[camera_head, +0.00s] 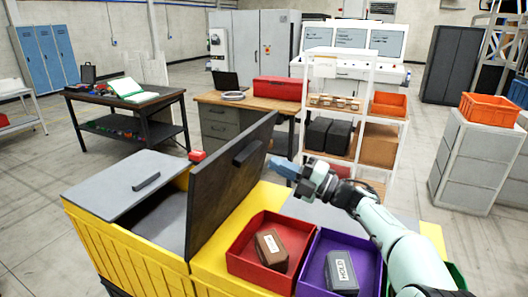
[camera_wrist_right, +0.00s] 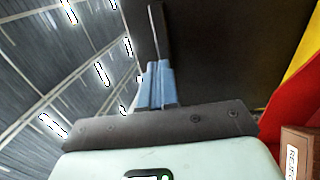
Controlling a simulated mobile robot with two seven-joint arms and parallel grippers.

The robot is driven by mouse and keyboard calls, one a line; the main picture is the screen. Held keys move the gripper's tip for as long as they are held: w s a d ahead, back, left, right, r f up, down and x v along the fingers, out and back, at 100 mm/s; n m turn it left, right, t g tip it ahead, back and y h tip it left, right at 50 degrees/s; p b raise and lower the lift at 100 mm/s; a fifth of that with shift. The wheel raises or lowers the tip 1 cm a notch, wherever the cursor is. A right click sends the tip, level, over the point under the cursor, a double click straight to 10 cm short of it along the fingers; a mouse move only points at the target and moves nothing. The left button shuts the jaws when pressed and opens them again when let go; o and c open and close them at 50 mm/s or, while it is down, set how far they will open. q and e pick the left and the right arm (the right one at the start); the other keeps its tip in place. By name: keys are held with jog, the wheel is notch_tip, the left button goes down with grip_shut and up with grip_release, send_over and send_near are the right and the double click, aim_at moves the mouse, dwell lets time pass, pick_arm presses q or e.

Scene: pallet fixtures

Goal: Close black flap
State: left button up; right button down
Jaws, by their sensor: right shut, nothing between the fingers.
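The black flap (camera_head: 222,190) stands raised and tilted on the yellow bin (camera_head: 130,258), with a dark handle (camera_head: 249,152) on its face. The compartment beside it is open. My right gripper (camera_head: 274,162) has its blue fingers shut and empty, just right of the flap's upper right edge. In the right wrist view, the shut fingertips (camera_wrist_right: 155,66) are in front of the flap's dark surface (camera_wrist_right: 215,50). I cannot tell whether they touch it. My left gripper is not in view.
A grey lid (camera_head: 125,182) lies flat on the bin's left part. A red tray (camera_head: 240,262) and a purple tray (camera_head: 310,272), each holding a block, sit in front of the flap. A white shelf rack (camera_head: 338,90) stands behind my right arm.

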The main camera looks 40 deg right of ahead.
aim_at(253, 152)
jog(key=p+x, duration=0.1)
jog(key=x, duration=0.3)
jog(key=shift+r, duration=0.15)
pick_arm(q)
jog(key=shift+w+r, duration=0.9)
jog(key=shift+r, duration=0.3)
pick_arm(e)
jog(key=shift+w+a, duration=0.2)
jog(key=shift+w, duration=0.1)
jog(key=shift+s, duration=0.1)
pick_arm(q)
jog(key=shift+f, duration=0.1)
pick_arm(e)
jog(key=shift+r, duration=0.1)
